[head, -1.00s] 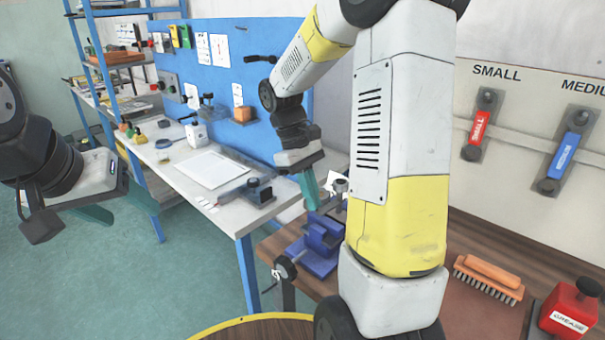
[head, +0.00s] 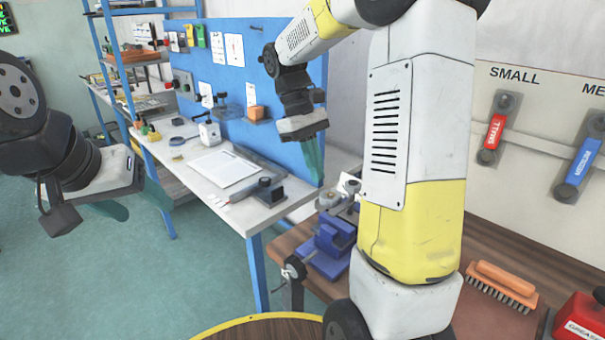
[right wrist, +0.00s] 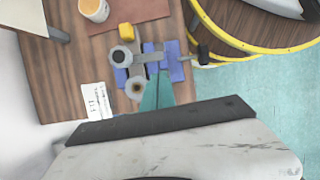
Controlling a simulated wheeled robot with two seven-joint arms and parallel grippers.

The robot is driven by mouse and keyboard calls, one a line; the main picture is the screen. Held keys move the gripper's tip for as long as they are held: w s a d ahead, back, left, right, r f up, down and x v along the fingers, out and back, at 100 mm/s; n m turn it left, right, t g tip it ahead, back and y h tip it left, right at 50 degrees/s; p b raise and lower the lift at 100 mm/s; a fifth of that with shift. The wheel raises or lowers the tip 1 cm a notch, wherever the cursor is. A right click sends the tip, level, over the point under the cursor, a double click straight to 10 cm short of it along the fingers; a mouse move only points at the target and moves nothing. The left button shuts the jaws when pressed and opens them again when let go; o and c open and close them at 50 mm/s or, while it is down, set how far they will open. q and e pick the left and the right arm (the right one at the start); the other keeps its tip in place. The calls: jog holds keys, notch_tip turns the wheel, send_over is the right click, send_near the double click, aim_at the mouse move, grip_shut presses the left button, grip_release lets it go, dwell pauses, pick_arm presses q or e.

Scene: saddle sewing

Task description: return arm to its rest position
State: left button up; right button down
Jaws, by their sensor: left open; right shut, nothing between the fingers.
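My left gripper (head: 132,203) hangs over the floor at the left of the head view. Its teal fingers are apart, with nothing between them. My right gripper (head: 316,168) points down above the workbench in the head view, its teal fingers together and empty. The fingers also show in the right wrist view (right wrist: 157,92), in front of the blue vise. The blue vise (head: 328,247) stands on the brown bench below the right gripper. In the head view there is a gap between the fingertips and the vise.
A white table (head: 215,205) with a paper sheet and small tools stands behind, against a blue pegboard (head: 232,85). An orange brush (head: 502,284) and a red grease box (head: 580,318) lie at the right. A yellow-rimmed round table (head: 250,322) is at the front. Open floor lies left.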

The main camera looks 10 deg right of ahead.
jog(key=s+a+r+m+t+y, duration=0.2)
jog(key=s+m+t, duration=0.1)
jog(key=s+t, duration=0.2)
jog(key=s+a+r+m+t+y, duration=0.2)
jog(key=s+t, duration=0.3)
jog(key=s, duration=0.3)
jog(key=shift+s+a+r+m+y, duration=0.2)
jog(key=shift+r+m+y, duration=0.15)
jog(key=shift+r, duration=0.4)
